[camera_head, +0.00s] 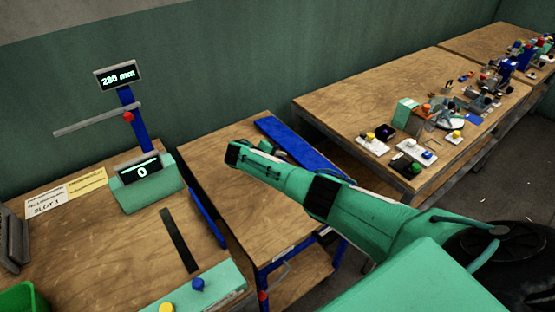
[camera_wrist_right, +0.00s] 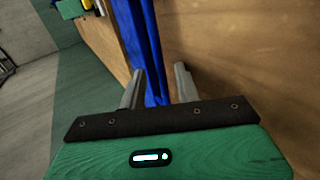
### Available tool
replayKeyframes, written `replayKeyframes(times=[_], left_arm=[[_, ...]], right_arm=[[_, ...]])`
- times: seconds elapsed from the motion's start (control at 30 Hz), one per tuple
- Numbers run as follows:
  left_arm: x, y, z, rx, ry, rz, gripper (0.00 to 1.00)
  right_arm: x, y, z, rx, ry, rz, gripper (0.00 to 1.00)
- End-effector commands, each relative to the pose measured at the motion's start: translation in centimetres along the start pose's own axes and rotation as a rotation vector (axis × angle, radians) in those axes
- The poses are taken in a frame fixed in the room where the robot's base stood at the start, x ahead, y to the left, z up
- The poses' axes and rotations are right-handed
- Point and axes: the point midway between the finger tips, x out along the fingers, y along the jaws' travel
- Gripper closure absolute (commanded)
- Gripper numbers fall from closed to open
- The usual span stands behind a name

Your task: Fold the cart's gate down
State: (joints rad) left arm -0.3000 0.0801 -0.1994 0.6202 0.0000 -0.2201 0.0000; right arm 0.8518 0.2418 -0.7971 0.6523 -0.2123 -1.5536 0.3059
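The cart (camera_head: 235,180) has a wooden top on a blue frame. A long blue panel (camera_head: 300,146) runs along its right edge, and another blue panel (camera_head: 207,218) stands at its left edge. Which one is the gate is not marked. My right gripper (camera_head: 268,147) is over the cart's far part, beside the right-hand panel, its fingers partly hidden behind the hand. In the right wrist view, its fingers (camera_wrist_right: 160,88) are apart, with the blue panel (camera_wrist_right: 145,40) running between them and wood showing beside it. Contact cannot be told. My left gripper is not in view.
A wooden bench (camera_head: 110,240) with a display post (camera_head: 133,120) and a readout box (camera_head: 147,183) stands left of the cart. A long table (camera_head: 350,100) with many small parts stands at the right. The green wall (camera_head: 220,60) is behind.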

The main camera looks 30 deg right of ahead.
Motion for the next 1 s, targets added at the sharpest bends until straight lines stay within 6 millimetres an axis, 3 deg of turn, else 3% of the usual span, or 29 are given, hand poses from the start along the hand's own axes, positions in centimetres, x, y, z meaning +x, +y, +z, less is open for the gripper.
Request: replayKeyframes(times=[0.17, 0.6, 0.8, 1.0], left_arm=[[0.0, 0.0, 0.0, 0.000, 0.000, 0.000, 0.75], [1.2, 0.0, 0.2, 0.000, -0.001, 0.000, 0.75], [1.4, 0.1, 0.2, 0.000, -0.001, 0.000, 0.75], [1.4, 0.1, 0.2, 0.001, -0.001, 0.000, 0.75]], right_arm=[[-2.3, -0.1, -0.1, 0.000, 0.003, -0.002, 0.67], [-11.6, -0.2, -0.1, 0.000, 0.003, -0.002, 0.67], [-13.4, -0.2, -0.1, 0.000, 0.002, -0.001, 0.67], [-13.7, -0.1, -0.1, -0.001, 0.001, 0.000, 0.67]])
